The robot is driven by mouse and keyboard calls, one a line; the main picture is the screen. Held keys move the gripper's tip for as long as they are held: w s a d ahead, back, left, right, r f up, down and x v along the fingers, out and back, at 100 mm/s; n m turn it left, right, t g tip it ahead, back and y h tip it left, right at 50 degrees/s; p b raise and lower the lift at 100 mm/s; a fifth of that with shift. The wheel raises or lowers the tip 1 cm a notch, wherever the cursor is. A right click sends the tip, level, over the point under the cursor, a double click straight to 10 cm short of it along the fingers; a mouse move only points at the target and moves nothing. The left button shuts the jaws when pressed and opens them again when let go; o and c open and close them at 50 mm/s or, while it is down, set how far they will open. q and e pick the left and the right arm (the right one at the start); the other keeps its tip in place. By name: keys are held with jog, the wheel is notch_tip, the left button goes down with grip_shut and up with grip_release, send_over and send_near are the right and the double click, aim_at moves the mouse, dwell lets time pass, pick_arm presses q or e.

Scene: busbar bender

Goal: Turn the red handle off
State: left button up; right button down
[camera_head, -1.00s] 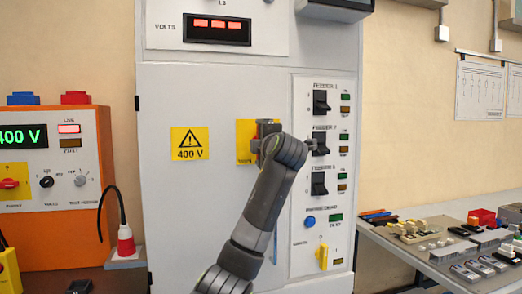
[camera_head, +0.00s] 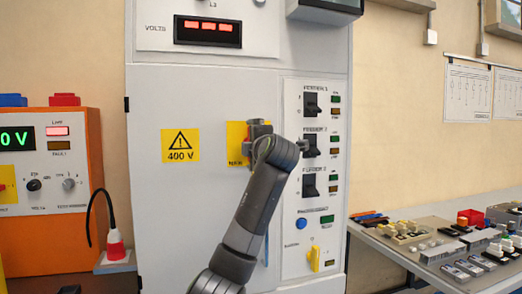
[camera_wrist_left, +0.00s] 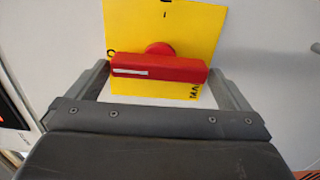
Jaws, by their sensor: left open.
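The red handle (camera_wrist_left: 158,68) is a bar on a round red hub, on a yellow plate (camera_wrist_left: 195,25) on the grey cabinet front. It lies level across the left wrist view. In the head view my gripper mostly hides it, and part of the yellow plate (camera_head: 236,143) shows. My left gripper (camera_head: 256,131) is at the plate. In the left wrist view my left gripper (camera_wrist_left: 161,76) is open, one finger near each end of the bar. I cannot tell whether the fingers touch it. My right gripper is in neither view.
Feeder switches (camera_head: 311,146) are just right of my gripper, with a yellow knob (camera_head: 314,258) below. A 400 V sign (camera_head: 180,145) is left of the plate. An orange power box (camera_head: 80,240) stands at left, a table (camera_head: 430,270) with parts at right.

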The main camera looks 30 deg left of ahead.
pick_arm(q)
jog(key=b+v, duration=0.3)
jog(key=v, duration=1.3)
jog(key=shift+s+d, duration=0.25)
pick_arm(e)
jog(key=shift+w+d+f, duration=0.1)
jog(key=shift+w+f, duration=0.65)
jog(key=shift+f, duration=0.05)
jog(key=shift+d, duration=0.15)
